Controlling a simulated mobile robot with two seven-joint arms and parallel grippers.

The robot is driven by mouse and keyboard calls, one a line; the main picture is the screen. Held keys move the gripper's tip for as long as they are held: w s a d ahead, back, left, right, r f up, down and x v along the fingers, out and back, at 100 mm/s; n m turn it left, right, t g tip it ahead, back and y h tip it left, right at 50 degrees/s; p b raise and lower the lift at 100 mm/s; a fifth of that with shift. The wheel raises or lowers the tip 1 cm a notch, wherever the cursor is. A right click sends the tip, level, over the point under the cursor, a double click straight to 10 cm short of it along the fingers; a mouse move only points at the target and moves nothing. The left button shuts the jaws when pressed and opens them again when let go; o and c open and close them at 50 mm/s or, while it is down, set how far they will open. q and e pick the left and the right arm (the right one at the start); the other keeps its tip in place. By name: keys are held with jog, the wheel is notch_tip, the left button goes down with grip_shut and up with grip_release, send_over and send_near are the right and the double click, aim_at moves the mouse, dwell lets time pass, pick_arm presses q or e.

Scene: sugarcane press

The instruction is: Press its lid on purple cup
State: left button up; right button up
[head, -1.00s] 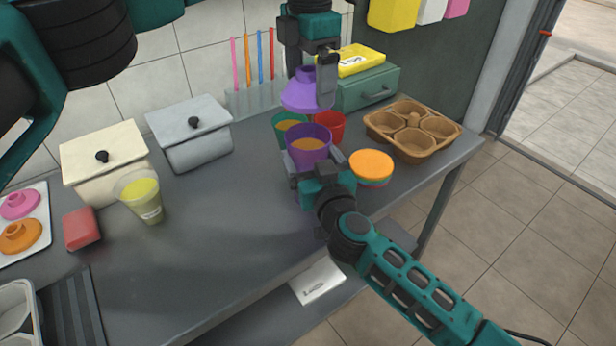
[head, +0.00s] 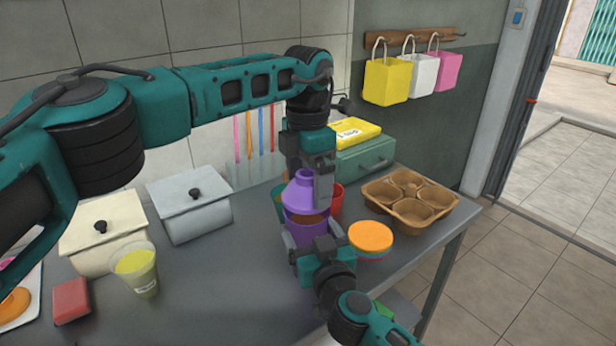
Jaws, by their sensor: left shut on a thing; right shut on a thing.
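The purple lid (head: 301,190) is a domed piece with a knob on top, in the head view's middle. My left gripper (head: 322,188) is shut on it from above. The lid is right over the purple cup (head: 304,233), covering the back of its mouth in the picture. A strip of orange-brown juice still shows at the cup's front, so the lid does not look seated; whether it touches the rim I cannot tell. My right gripper (head: 312,246) is shut on the purple cup from the front and hides part of its side.
A red cup (head: 337,198) and a green cup (head: 277,199) stand close behind. A stack of lids, orange on top (head: 371,236), is at right, near the brown cup carrier (head: 377,191). A cup of yellow juice (head: 137,268) and two lidded bins stand left.

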pick_arm(q)
jog(key=shift+f, duration=0.9)
jog(key=shift+f, duration=0.65)
jog(key=o, duration=0.6)
jog(key=shift+o, duration=0.2)
notch_tip(320, 180, up, 12)
